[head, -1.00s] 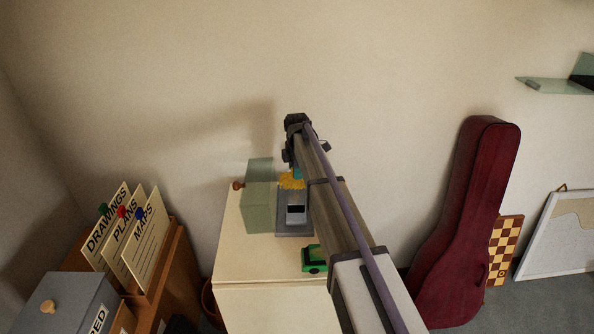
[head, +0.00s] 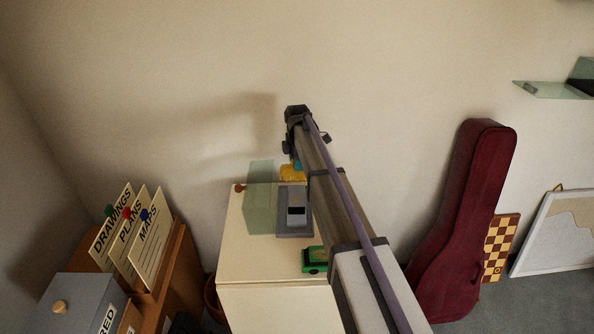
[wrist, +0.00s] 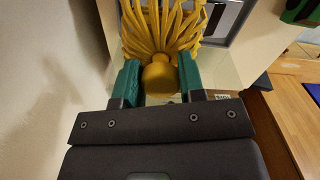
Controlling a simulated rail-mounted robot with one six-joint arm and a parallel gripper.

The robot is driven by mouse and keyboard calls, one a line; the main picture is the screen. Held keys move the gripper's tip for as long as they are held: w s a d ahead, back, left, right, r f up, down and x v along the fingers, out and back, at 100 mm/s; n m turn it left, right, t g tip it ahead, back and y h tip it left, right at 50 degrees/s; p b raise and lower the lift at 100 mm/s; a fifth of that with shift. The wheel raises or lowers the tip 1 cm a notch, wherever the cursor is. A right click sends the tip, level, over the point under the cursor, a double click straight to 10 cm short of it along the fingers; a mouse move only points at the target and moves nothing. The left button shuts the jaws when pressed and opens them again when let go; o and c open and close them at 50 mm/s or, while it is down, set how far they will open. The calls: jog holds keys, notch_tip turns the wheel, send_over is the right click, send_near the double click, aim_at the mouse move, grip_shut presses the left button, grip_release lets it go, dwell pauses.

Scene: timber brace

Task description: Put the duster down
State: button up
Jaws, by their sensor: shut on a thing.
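The yellow duster (head: 291,173) is held by my gripper (head: 297,164) near the back edge of the cream cabinet (head: 262,264), by the wall. In the wrist view, the teal fingers (wrist: 160,78) are shut on the duster's rounded yellow knob, and its yellow strands (wrist: 165,30) fan out beyond it. Whether the duster touches anything below is unclear. My arm partly hides it in the head view.
A grey tray-like stand (head: 294,228) with a light device on it, a translucent green glass box (head: 260,200) and a green toy car (head: 314,262) crowd the cabinet top. Its front left is clear. A red guitar case (head: 466,230) stands right.

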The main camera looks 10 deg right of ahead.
jog(key=s+d+f+b, duration=0.4)
jog(key=s+d, duration=0.5)
jog(key=d, duration=0.5)
jog(key=f+b, duration=1)
jog(key=shift+w+a+f, duration=0.15)
jog(key=shift+a, duration=0.15)
jog(key=shift+r, duration=0.3)
jog(key=shift+f, duration=0.25)
jog(key=o, duration=0.8)
jog(key=shift+r, duration=0.1)
